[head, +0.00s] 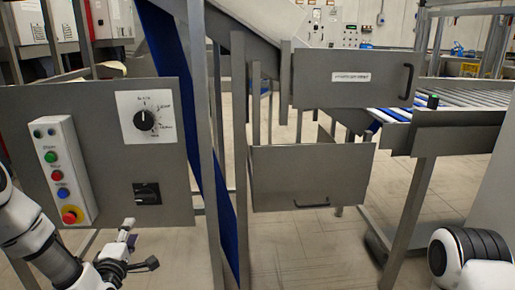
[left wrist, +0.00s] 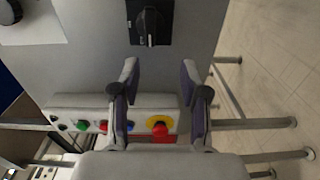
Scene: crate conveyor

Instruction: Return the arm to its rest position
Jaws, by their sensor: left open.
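My left gripper (head: 139,243) is in the lower left of the head view, in front of the lower part of the grey control panel (head: 95,115). Its two fingers stand apart with nothing between them. In the left wrist view the open fingers (left wrist: 158,72) point toward the panel, between the black rotary switch (left wrist: 150,25) and the button box (left wrist: 70,104). I cannot tell whether they touch the panel. Part of my right arm (head: 465,255) shows at the lower right of the head view; its gripper is out of the picture.
The button box has coloured buttons and a red emergency stop (head: 71,215). A selector dial (head: 145,120) is at the panel's upper right. Grey drawers (head: 345,78) with handles stand mid-view, and a roller conveyor (head: 470,105) runs at the right. Tiled floor shows between the frame legs.

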